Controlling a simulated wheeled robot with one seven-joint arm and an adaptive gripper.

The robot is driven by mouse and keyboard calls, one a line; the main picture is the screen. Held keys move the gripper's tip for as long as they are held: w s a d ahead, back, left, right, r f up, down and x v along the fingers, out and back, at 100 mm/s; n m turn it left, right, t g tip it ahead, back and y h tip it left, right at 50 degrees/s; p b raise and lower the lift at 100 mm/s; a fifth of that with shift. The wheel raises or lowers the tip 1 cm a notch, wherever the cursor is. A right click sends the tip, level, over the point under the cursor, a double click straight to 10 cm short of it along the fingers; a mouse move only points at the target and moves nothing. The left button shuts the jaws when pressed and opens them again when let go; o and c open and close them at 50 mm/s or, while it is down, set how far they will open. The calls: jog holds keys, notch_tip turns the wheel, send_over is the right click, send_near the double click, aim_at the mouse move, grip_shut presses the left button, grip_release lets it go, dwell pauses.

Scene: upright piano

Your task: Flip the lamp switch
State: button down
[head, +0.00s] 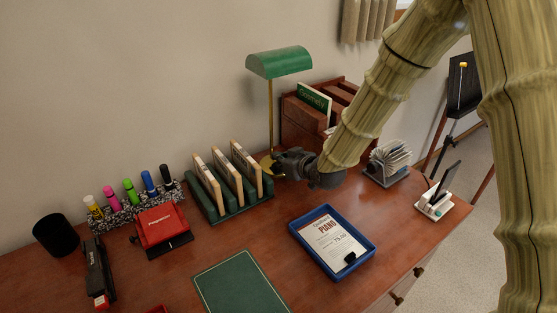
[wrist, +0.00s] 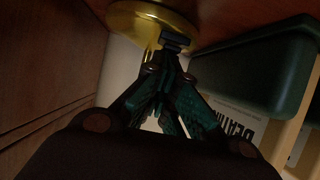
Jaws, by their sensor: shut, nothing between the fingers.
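The desk lamp (head: 279,63) has a green shade, a thin brass stem and a round brass base, and stands at the back of the desk. My gripper (head: 276,166) is at the lamp's base, its fingers shut and empty. In the wrist view the brass base (wrist: 136,16) is at the top, and the teal-and-black fingers of my gripper (wrist: 166,57) converge just at its edge. A small dark block lies at the fingertips; I cannot tell whether it is the switch or a fingertip, nor whether the fingers touch the lamp.
A green rack (head: 214,207) holding several books stands close left of my gripper. A wooden organizer (head: 297,117) is behind it. A blue tray (head: 369,258) with a paper lies in front, and a card holder (head: 387,178) is to the right. Desk between rack and tray is clear.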

jog(key=shift+s+d+f, duration=0.25)
jog(key=shift+s+f, duration=0.3)
jog(key=shift+s, duration=0.1)
jog(key=r+p, duration=0.2)
jog(key=r, duration=0.1)
jog(key=r+p, duration=0.1)
jog(key=shift+s+d+r, duration=0.25)
jog(key=shift+s+d, duration=0.05)
jog(key=shift+d, duration=0.1)
jog(key=v, duration=1)
jog(key=shift+b, duration=0.4)
jog(key=shift+f, duration=0.15)
jog(key=shift+w+a+r, duration=0.2)
jog(key=shift+a, duration=0.25)
jog(key=shift+w, duration=0.1)
